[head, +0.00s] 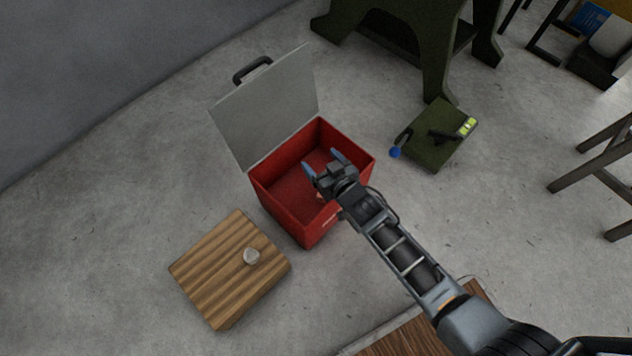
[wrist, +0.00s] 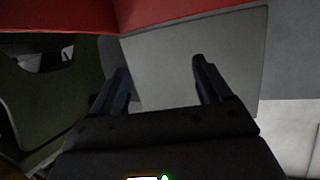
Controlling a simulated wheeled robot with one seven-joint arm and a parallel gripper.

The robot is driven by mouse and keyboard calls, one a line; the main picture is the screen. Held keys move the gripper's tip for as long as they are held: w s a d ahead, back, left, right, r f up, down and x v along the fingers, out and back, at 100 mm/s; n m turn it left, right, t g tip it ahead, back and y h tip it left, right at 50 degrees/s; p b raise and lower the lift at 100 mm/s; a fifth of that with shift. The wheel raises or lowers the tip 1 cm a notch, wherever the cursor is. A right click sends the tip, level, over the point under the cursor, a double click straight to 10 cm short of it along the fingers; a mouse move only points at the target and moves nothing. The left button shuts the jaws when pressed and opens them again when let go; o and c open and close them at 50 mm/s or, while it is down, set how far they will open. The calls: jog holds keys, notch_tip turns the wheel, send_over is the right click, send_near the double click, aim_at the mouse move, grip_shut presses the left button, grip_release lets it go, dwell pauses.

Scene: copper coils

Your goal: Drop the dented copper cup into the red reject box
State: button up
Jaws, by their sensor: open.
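The red reject box (head: 280,218) stands on the floor with its grey lid (head: 265,105) open; its red wall (wrist: 170,12) and the lid (wrist: 160,75) show in the wrist view. My gripper (head: 325,161) is over the box in the head view. It is open, and its fingers (wrist: 158,78) show nothing between them in the wrist view. A small copper-toned patch (head: 320,196) shows beside my gripper, inside the box outline. It is mostly hidden, and I cannot tell whether it is the dented cup. No cup is clearly visible.
A dark green stand (head: 437,50) is behind.

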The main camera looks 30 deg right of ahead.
jog(key=shift+p+v, duration=0.55)
jog(key=shift+v, duration=1.8)
